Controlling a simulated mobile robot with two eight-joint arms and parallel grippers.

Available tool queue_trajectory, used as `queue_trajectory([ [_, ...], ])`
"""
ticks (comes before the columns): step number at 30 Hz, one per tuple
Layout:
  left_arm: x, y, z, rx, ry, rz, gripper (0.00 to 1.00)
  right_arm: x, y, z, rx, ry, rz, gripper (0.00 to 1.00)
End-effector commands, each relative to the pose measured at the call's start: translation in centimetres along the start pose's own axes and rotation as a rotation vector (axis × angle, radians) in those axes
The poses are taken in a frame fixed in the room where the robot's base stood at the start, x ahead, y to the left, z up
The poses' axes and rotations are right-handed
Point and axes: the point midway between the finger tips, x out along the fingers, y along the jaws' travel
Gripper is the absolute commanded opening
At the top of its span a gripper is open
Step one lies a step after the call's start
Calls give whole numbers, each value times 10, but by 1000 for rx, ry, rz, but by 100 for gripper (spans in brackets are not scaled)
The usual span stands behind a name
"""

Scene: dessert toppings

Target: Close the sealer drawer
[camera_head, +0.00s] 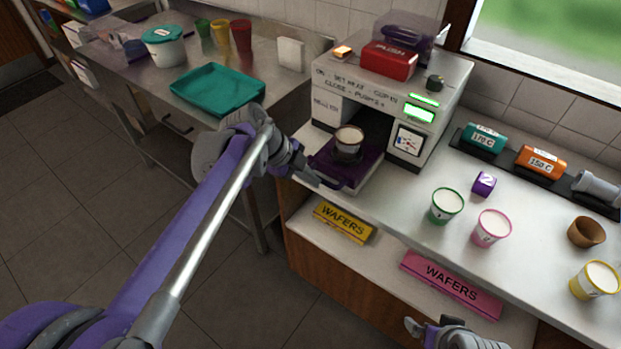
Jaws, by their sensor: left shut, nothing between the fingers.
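The sealer (385,95) is a grey machine with a red PUSH block (389,60) on top and lit green displays on its front. Its purple drawer (362,176) sticks out from the dark opening at the lower front. A filled cup (349,138) stands upright in the drawer. My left gripper (322,181) is shut and empty at the drawer's front left edge; I cannot tell whether it touches. My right gripper (430,325) is at the bottom edge, partly cut off, away from the sealer, and its opening is unclear.
A green cup (446,206), a pink cup (492,228), a yellow cup (594,280) and a purple cube (484,184) stand on the counter right of the sealer. Wafer boxes (345,222) lie on the lower shelf. A teal tray (217,90) is on the metal table.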

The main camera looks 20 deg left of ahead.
Motion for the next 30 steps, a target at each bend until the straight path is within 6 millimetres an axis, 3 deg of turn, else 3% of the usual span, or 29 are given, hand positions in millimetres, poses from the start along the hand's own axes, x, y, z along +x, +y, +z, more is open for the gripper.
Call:
queue_trajectory([
  [8,8,-18,0,2,0,-1,0,-4,0,-2,0,2,0,100],
  [21,47,-103,-3,2,0,-1,0,-24,0,-17,0,11,0,100],
  [30,68,-145,-3,1,1,-1,0,-36,0,-26,0,17,0,100],
])
